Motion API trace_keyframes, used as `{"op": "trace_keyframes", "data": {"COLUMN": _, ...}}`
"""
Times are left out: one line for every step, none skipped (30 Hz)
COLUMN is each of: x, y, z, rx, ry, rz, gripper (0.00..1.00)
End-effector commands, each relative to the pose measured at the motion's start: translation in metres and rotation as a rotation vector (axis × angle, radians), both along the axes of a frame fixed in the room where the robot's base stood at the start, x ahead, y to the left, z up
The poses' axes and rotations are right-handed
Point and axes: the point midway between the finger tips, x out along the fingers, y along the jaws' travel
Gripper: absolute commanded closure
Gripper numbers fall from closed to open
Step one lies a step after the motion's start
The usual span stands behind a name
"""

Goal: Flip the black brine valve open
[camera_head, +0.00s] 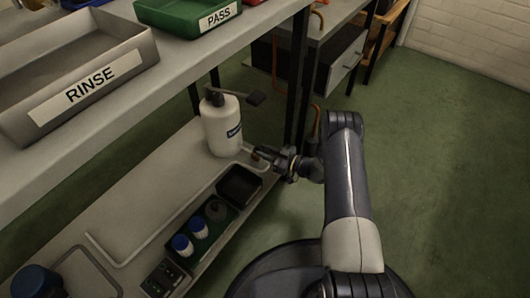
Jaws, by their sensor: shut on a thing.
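A white bottle-shaped tank (222,126) with a blue label stands on the lower shelf. A black lever (243,97) with a flat paddle end sticks out to the right from its dark top. My gripper (264,153) is low, right of the tank's base and well below that lever. Its jaws are shut on a small dark part at the end of the white pipe. The fingers largely hide this part, so I cannot tell its shape or whether it is the brine valve.
The white pipe (160,220) runs along the shelf. In front of it are a black open box (239,186), a green tray (225,228) with blue-capped jars, and a dark switch block (163,279). The upper shelf holds the RINSE tray (138,55) and PASS tray (228,14). Floor at right is clear.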

Motion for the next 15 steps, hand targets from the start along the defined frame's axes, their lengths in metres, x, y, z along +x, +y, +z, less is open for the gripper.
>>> {"op": "trace_keyframes", "data": {"x": 0.0007, "y": -0.0005, "z": 0.0001, "rx": 0.0, "ry": -0.001, "rz": 0.002, "gripper": 0.98}}
{"op": "trace_keyframes", "data": {"x": 0.0008, "y": -0.0004, "z": 0.0002, "rx": 0.0, "ry": -0.001, "rz": 0.003, "gripper": 0.98}}
{"op": "trace_keyframes", "data": {"x": 0.0008, "y": -0.0004, "z": 0.0002, "rx": 0.0, "ry": -0.001, "rz": 0.004, "gripper": 0.98}}
{"op": "trace_keyframes", "data": {"x": 0.0008, "y": -0.0004, "z": 0.0002, "rx": 0.0, "ry": -0.001, "rz": 0.005, "gripper": 0.98}}
{"op": "trace_keyframes", "data": {"x": 0.0008, "y": -0.0004, "z": 0.0002, "rx": 0.0, "ry": -0.001, "rz": 0.005, "gripper": 0.98}}
{"op": "trace_keyframes", "data": {"x": 0.0008, "y": -0.0004, "z": 0.0003, "rx": 0.0, "ry": -0.001, "rz": 0.005, "gripper": 0.98}}
{"op": "trace_keyframes", "data": {"x": 0.0008, "y": -0.0004, "z": 0.0003, "rx": 0.0, "ry": -0.001, "rz": 0.005, "gripper": 0.98}}
{"op": "trace_keyframes", "data": {"x": 0.0008, "y": -0.0004, "z": 0.0003, "rx": 0.0, "ry": -0.001, "rz": 0.005, "gripper": 0.98}}
{"op": "trace_keyframes", "data": {"x": 0.0009, "y": -0.0003, "z": 0.0003, "rx": 0.0, "ry": -0.001, "rz": 0.004, "gripper": 0.98}}
{"op": "trace_keyframes", "data": {"x": 0.0009, "y": -0.0003, "z": 0.0004, "rx": 0.0, "ry": -0.001, "rz": 0.004, "gripper": 0.98}}
{"op": "trace_keyframes", "data": {"x": 0.0009, "y": -0.0003, "z": 0.0004, "rx": 0.0, "ry": -0.001, "rz": 0.004, "gripper": 0.98}}
{"op": "trace_keyframes", "data": {"x": 0.0009, "y": -0.0003, "z": 0.0004, "rx": 0.0, "ry": -0.001, "rz": 0.004, "gripper": 0.75}}
{"op": "trace_keyframes", "data": {"x": 0.001, "y": -0.0003, "z": 0.0004, "rx": 0.0, "ry": -0.001, "rz": 0.004, "gripper": 0.72}}
{"op": "trace_keyframes", "data": {"x": 0.0009, "y": -0.0003, "z": 0.0004, "rx": 0.0, "ry": -0.001, "rz": 0.004, "gripper": 0.7}}
{"op": "trace_keyframes", "data": {"x": 0.0009, "y": -0.0003, "z": 0.0004, "rx": 0.0, "ry": -0.001, "rz": 0.004, "gripper": 0.67}}
